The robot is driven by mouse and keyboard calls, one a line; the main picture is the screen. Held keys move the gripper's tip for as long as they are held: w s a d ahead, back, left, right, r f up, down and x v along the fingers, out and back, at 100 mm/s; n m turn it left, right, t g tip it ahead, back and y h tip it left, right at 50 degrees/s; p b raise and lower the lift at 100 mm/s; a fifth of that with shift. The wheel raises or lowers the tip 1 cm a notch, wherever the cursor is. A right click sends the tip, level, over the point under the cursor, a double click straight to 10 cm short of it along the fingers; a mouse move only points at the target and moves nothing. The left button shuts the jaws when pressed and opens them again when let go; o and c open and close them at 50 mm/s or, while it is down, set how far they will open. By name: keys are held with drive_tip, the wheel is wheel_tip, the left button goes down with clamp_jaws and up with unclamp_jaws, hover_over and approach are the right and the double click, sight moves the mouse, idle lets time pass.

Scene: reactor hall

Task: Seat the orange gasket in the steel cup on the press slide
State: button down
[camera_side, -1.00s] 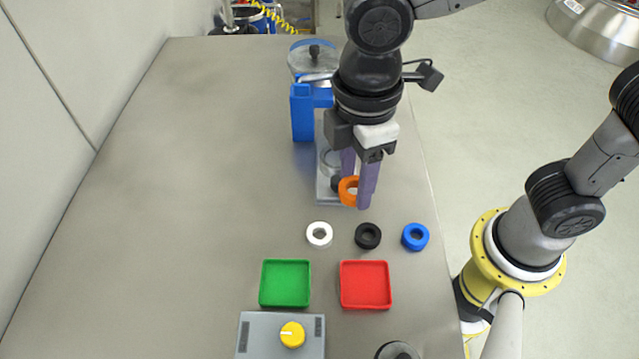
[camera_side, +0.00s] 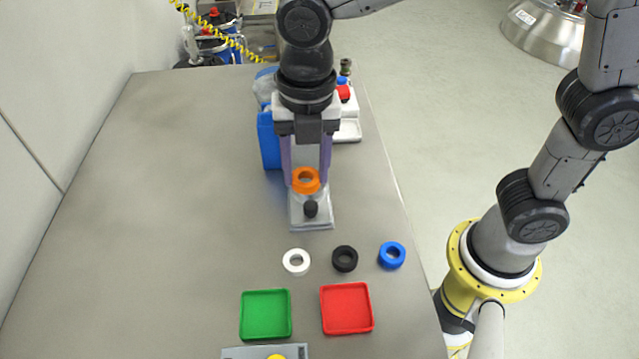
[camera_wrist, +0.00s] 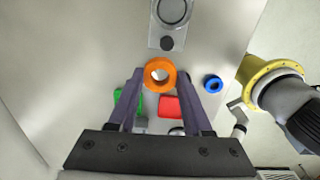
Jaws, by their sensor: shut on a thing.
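My gripper (camera_side: 306,184) is shut on the orange gasket (camera_side: 305,180), with one purple finger on each side of it. In the side view the gasket is roughly level and appears above the grey press slide (camera_side: 298,222). In the wrist view the orange gasket (camera_wrist: 149,77) is between the fingertips, its hole open to view. The steel cup (camera_wrist: 173,11) is a round ring on the slide at the top of the wrist view, beyond the slide's black knob (camera_wrist: 167,43). The gasket and fingers hide the cup in the side view. Their height gap is unclear.
The blue press post (camera_side: 267,140) stands close behind the gripper, to the left. White (camera_side: 296,252), black (camera_side: 345,249) and blue (camera_side: 392,246) rings lie in front. Green (camera_side: 265,335) and red (camera_side: 347,331) trays are nearer. The table's left side is clear.

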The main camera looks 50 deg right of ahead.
drive_tip(key=w+d, duration=0.1)
drive_tip(key=d, duration=0.1)
drive_tip(key=w+d+f, duration=0.1)
drive_tip(key=w+d, duration=0.1)
drive_tip(key=w+d+f, duration=0.1)
drive_tip(key=w+d, duration=0.1)
drive_tip(key=shift+f, duration=2.6)
drive_tip(key=shift+f, duration=0.55)
unclamp_jaws()
idle(0.4)
wheel_tip(320, 180, up, 7)
idle(1.0)
